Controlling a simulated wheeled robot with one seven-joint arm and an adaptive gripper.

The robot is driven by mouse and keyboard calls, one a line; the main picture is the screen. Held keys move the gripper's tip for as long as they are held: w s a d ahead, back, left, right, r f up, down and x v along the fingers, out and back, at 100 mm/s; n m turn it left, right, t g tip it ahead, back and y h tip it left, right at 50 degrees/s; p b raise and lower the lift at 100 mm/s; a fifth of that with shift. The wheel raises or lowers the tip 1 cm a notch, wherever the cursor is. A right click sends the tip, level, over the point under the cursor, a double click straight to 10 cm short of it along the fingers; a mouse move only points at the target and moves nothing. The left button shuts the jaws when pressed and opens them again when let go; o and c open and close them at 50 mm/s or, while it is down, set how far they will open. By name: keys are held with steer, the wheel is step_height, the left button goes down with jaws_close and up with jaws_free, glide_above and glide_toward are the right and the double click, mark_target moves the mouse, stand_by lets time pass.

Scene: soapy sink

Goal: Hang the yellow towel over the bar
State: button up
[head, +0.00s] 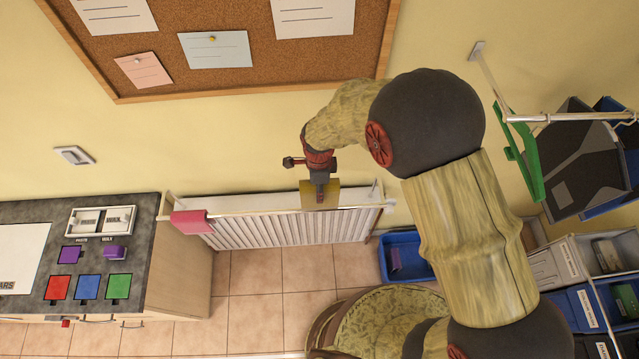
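The yellow towel (332,193) is small in the head view, near the middle. My gripper (320,194) points down over it and appears shut on it, though the fingertips are small and dark. The bar (262,212) is a thin pale rail running left to right in front of the white radiator. A pink-red towel (192,222) hangs over the bar's left end.
A white ribbed radiator (270,232) stands below the bar. A dark counter (142,230) with coloured blocks is at left. A blue bin (405,257) is on the tiled floor. Another rail (570,117) with hanging items is at right. A corkboard (240,80) is on the wall.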

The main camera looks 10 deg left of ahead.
steer(key=shift+f+b, duration=5.75)
steer(key=shift+f, duration=2.8)
steer(key=o, duration=1.2)
steer(key=shift+o, duration=0.6)
step_height(320, 180, up, 12)
